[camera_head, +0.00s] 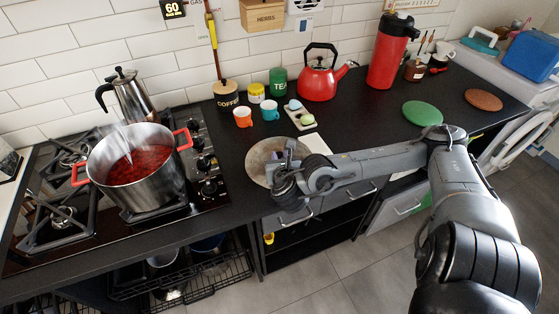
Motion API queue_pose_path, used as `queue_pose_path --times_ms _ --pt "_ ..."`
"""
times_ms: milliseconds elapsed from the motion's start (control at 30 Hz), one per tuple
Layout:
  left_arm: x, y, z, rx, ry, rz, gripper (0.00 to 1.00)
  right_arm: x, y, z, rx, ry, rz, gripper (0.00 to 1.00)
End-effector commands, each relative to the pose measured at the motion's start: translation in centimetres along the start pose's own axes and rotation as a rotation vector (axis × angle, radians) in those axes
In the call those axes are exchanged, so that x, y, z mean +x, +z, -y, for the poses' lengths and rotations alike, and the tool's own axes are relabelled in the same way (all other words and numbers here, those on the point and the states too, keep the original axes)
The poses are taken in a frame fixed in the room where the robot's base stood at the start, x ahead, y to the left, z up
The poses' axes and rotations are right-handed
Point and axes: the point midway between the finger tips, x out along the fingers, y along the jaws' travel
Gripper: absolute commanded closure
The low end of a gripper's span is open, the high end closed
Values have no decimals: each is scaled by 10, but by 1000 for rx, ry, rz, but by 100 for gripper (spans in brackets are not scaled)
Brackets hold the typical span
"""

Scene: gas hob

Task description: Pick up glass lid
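The glass lid (263,152) is a round, greyish, see-through disc lying on the black worktop, right of the hob. My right gripper (283,165) is over the right part of the lid, pointing down, and hides some of it. I cannot tell whether its fingers touch the lid or how far apart they are. A steel pot (150,185) with red handles stands uncovered on the hob, with red food and steam in it. My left gripper is not in view.
Orange (243,118) and teal (270,112) cups and a small tray (300,117) stand behind the lid. A red kettle (318,84) and red flask (387,62) stand farther back. The gas hob (213,186) lies left. Bare worktop lies around the green round mat (423,113).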

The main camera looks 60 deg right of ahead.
Motion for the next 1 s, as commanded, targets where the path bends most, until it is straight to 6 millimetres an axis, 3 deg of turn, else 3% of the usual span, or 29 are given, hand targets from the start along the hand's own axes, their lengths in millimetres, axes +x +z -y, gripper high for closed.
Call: queue_pose_path --times_ms 100,667,867,1000 --pt "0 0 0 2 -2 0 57 0 0 0 0 0 0 100" --pt "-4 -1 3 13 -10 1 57 -2 5 0 1 0 1 100" --pt "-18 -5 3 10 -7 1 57 -8 20 0 1 0 1 100" --pt "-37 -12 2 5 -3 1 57 -17 40 1 1 0 0 100"
